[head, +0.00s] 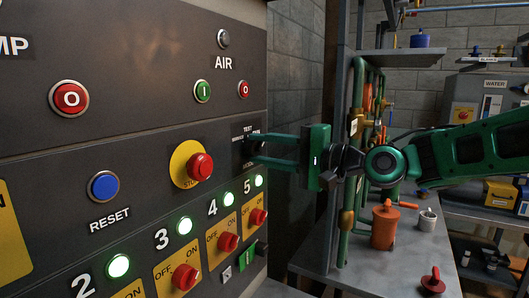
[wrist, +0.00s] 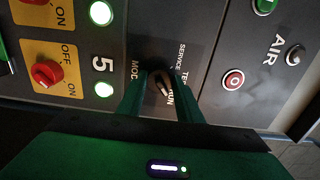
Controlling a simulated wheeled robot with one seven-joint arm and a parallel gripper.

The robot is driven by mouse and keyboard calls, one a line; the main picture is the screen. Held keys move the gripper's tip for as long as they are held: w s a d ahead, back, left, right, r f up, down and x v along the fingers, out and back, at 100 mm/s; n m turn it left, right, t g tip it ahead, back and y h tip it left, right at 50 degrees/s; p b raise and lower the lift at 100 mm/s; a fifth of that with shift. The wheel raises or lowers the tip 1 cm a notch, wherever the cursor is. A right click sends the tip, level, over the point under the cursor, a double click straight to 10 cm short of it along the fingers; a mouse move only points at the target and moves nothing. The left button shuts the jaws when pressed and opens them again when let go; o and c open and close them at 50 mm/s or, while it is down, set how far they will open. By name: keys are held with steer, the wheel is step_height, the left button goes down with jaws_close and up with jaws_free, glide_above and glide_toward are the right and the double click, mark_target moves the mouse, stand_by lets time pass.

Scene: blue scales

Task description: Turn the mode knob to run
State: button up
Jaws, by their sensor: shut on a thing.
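The mode knob (wrist: 157,85) is a small dark knob on the panel with a pale mark, seen sideways in the wrist view. SERVICE, TEST and RUN labels sit around it, with the RUN label (wrist: 180,95) at its lower right there. The pale mark slants toward lower right, but its exact setting is hard to tell. My gripper (wrist: 160,91) is shut on the knob, one green finger on each side. In the head view my gripper (head: 252,150) reaches the panel's right edge from the right, and its fingers mostly hide the knob.
The dark panel (head: 130,130) also carries a red stop button (head: 199,167) on yellow, a blue reset button (head: 103,187), AIR buttons (head: 203,91) above, and red switches with lit green lamps below. Pipes and a bench (head: 340,271) with an orange canister (head: 385,226) stand right.

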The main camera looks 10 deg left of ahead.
steer(key=shift+w+d, duration=0.25)
steer(key=shift+w, duration=0.05)
steer(key=o, duration=1)
steer(key=shift+f, duration=0.1)
steer(key=shift+o, duration=0.2)
steer(key=shift+s+a, duration=0.1)
steer(key=shift+a, duration=0.05)
steer(key=v, duration=1.1)
